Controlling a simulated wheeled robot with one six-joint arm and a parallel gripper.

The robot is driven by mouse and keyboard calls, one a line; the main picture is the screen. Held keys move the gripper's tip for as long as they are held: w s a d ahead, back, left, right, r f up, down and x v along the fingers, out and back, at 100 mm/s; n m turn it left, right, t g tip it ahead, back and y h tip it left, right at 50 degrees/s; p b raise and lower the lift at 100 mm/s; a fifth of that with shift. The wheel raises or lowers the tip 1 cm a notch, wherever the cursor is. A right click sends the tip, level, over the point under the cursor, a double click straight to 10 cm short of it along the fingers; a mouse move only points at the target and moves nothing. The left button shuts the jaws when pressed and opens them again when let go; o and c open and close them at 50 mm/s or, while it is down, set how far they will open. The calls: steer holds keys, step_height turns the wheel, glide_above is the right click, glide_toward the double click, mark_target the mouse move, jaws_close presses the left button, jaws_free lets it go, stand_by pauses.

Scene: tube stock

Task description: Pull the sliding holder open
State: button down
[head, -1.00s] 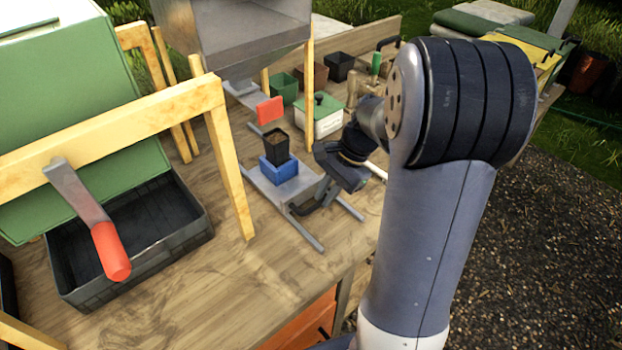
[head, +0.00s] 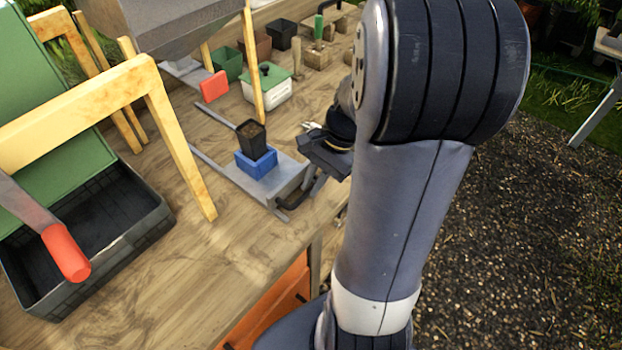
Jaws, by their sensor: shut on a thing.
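The sliding holder is a grey plate (head: 268,187) on two thin metal rails, at the middle of the head view. It carries a blue block (head: 256,163) with a black pot of soil (head: 251,138) standing upright in it. A black handle (head: 291,203) is on its front edge. My gripper (head: 311,184) is at the right end of this handle and shut on it; the fingertips are small and partly hidden. The plate sits near the front ends of the rails, with bare rail behind it.
A red plate (head: 214,86) and a green-lidded white box (head: 266,91) stand behind the holder. A wooden frame post (head: 182,140) and a black tray (head: 150,233) are at left. The bench top (head: 225,258) in front is clear.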

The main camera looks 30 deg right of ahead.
steer(key=c, duration=1.5)
jaws_free()
steer(key=shift+o, duration=0.2)
steer(key=v, duration=1.1)
steer(key=shift+p, duration=0.3)
steer(key=shift+f, duration=0.1)
steer(key=x, duration=1)
steer(key=shift+a+f+b, duration=0.15)
steer(key=shift+f+b, duration=0.15)
steer(key=shift+f, duration=0.05)
steer(key=shift+w+a, duration=0.1)
steer(key=shift+w, duration=0.05)
